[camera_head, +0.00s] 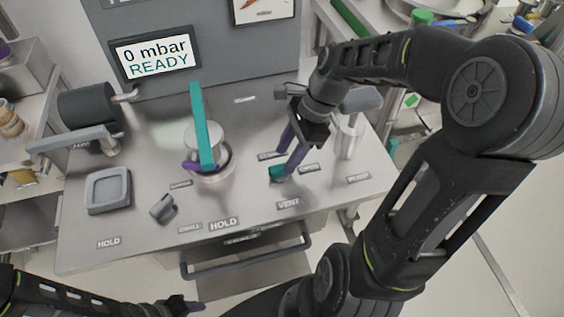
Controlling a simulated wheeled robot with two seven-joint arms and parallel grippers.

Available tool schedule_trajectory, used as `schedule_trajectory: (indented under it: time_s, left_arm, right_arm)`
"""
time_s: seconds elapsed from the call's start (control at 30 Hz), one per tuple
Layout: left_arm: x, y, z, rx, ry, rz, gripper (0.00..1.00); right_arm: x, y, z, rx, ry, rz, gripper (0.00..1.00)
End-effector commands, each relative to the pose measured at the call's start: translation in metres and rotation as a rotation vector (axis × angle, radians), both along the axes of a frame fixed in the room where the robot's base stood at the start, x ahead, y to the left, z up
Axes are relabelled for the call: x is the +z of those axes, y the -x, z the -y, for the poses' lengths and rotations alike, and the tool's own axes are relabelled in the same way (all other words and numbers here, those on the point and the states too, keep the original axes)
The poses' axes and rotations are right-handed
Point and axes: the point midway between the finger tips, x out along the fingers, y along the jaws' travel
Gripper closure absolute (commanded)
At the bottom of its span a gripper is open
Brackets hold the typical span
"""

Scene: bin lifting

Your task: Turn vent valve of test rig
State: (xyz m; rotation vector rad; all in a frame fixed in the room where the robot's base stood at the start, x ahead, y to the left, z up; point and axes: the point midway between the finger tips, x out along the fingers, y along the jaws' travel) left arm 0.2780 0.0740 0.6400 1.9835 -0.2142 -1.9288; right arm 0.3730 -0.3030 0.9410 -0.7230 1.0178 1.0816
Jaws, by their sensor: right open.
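The vent valve shows as a small teal knob (277,173) on the metal rig top, behind the VENT label (288,204). An OPEN label (309,168) is at its right, and another label, partly covered, lies behind it. My right gripper (284,161) is open, with its purple fingers pointing down at the knob. One fingertip is right at the knob and the other is behind it; I cannot tell whether they touch it.
A display (155,55) reads "0 mbar READY". A tall teal lever (202,125) stands over a round chamber (222,165) left of the valve.

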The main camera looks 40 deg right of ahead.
Motion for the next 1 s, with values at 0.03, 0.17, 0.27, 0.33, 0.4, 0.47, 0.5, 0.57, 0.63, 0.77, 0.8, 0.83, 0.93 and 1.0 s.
schedule_trajectory:
  time_s: [0.03,0.17,0.27,0.33,0.4,0.47,0.5,0.57,0.63,0.77,0.8,0.83,0.93,1.0]
  left_arm:
    - [0.000,0.000,0.000,0.000,0.000,0.000,0.56]
    - [0.001,0.000,0.000,0.000,0.000,0.000,0.56]
    - [0.001,0.000,0.000,0.000,0.000,0.000,0.56]
    - [0.001,0.000,0.000,0.000,0.000,0.000,0.56]
    - [0.001,0.000,0.000,0.000,0.000,0.000,0.56]
    - [0.001,0.000,0.000,0.000,0.000,-0.001,0.56]
    - [0.001,0.000,0.000,0.000,0.000,0.000,0.56]
    - [0.001,0.000,0.000,0.000,0.000,-0.001,0.56]
    - [0.001,0.000,0.000,0.000,0.000,-0.001,0.56]
    - [0.001,0.000,0.000,0.000,0.000,0.000,0.56]
    - [0.001,0.000,0.000,0.000,0.000,0.000,0.56]
    - [0.001,0.000,0.000,0.000,0.000,0.000,0.56]
    - [0.001,0.000,0.000,0.000,0.000,0.000,0.56]
    - [0.001,0.000,0.000,0.000,0.000,0.000,0.56]
  right_arm:
    - [-0.008,0.000,-0.004,0.001,-0.003,-0.005,0.56]
    - [-0.025,-0.002,-0.010,0.000,-0.003,-0.005,0.56]
    - [-0.032,-0.004,-0.013,0.000,-0.002,-0.003,0.56]
    - [-0.035,-0.004,-0.014,0.000,0.000,-0.001,0.56]
    - [-0.036,-0.005,-0.014,0.000,0.000,0.000,0.56]
    - [-0.036,-0.005,-0.014,0.000,0.000,0.000,0.56]
    - [-0.036,-0.005,-0.014,0.000,0.000,0.000,0.56]
    - [-0.036,-0.005,-0.014,0.000,0.000,0.000,0.56]
    - [-0.036,-0.004,-0.014,0.000,0.000,0.000,0.60]
    - [-0.035,-0.004,-0.014,0.000,0.000,0.000,0.71]
    - [-0.035,-0.004,-0.014,0.000,0.000,0.000,0.74]
    - [-0.035,-0.004,-0.014,0.000,0.000,0.000,0.77]
    - [-0.035,-0.005,-0.014,0.000,0.000,0.000,0.85]
    - [-0.035,-0.004,-0.014,0.000,0.000,0.000,0.91]
